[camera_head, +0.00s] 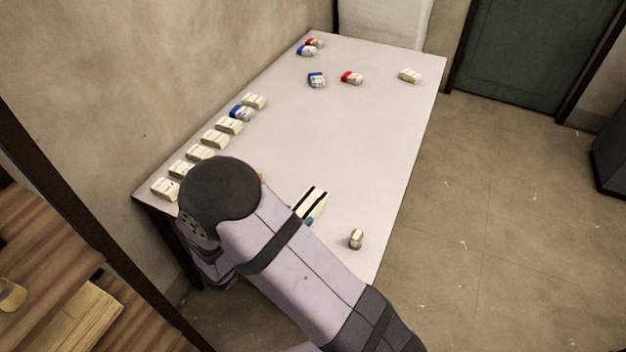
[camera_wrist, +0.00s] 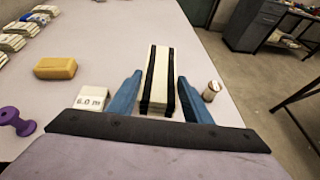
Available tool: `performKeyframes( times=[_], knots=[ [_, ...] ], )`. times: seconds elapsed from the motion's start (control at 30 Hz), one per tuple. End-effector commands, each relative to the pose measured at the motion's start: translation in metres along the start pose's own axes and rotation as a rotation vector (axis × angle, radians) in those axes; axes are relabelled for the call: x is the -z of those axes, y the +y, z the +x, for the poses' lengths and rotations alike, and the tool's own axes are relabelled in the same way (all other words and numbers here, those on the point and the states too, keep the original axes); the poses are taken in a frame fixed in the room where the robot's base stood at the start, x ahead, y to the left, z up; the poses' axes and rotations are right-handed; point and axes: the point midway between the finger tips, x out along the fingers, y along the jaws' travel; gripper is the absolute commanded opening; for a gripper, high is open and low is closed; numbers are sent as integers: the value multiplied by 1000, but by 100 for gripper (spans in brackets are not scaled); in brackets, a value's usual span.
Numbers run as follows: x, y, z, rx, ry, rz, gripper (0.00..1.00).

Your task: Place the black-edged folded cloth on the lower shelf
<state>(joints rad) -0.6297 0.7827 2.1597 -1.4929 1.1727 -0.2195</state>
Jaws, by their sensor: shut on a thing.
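The folded cloth (camera_head: 312,203) is cream with black edges. In the wrist view the cloth (camera_wrist: 159,82) lies lengthwise between the two blue fingers of my gripper (camera_wrist: 160,92), which is shut on it. It is over the near part of the table; I cannot tell whether it touches the tabletop. In the head view my arm hides most of the gripper. Wooden shelving (camera_head: 48,250) stands at the lower left, partly cut off by the frame; I cannot tell which board is the lower shelf.
The pale table (camera_head: 370,150) has a row of folded bundles (camera_head: 215,137) along its wall side. Near my gripper are a yellow block (camera_wrist: 55,68), a purple spool (camera_wrist: 12,118), a white "6.0 m" item (camera_wrist: 91,98) and a small spool (camera_wrist: 211,91). The table's middle is clear.

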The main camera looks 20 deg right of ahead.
Motion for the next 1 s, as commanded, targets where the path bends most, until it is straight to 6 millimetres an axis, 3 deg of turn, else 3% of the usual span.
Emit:
performKeyframes(
  times=[0.03,0.17,0.5,0.73,1.0],
  knots=[
    [11,10,13,7,1,14,18],
    [13,33,33,23,7,20,18],
    [-7,77,87,55,15,35,18],
    [-35,92,122,68,10,44,18],
    [-72,92,151,76,-4,44,18]
  ],
)
